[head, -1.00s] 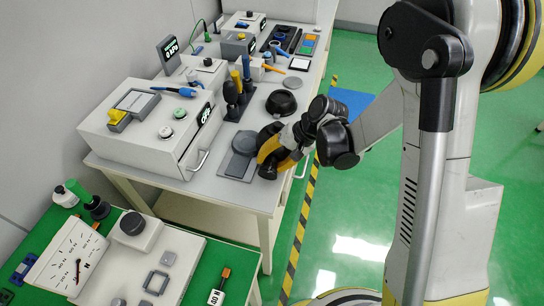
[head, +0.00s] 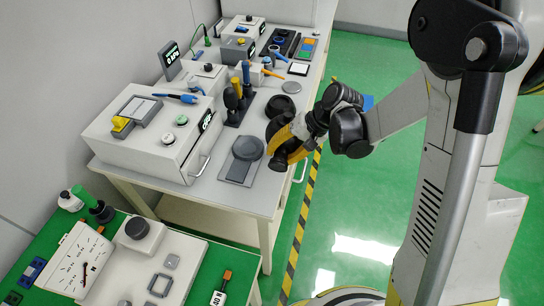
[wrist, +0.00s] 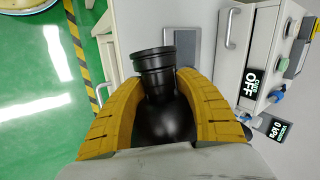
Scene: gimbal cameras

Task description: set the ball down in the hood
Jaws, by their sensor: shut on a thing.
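My gripper (head: 282,150) has yellow fingers and is shut on a glossy black ball (wrist: 168,122). In the wrist view the ball sits between the curved fingers (wrist: 160,78), with a black ringed neck rising from it. The ball is only partly seen in the head view, behind the fingers. The gripper is over the white bench's front edge, right of a grey plate with a dark round disc. A low black round cup (head: 280,106) lies on the bench behind the gripper and may be the hood; I cannot tell for sure.
The grey plate (head: 231,174) lies left of my gripper. The large white box (head: 150,140), with a front handle, stands farther left. A tool holder (head: 238,112) with blue and yellow handles is behind. A green-topped table (head: 195,290) is in front.

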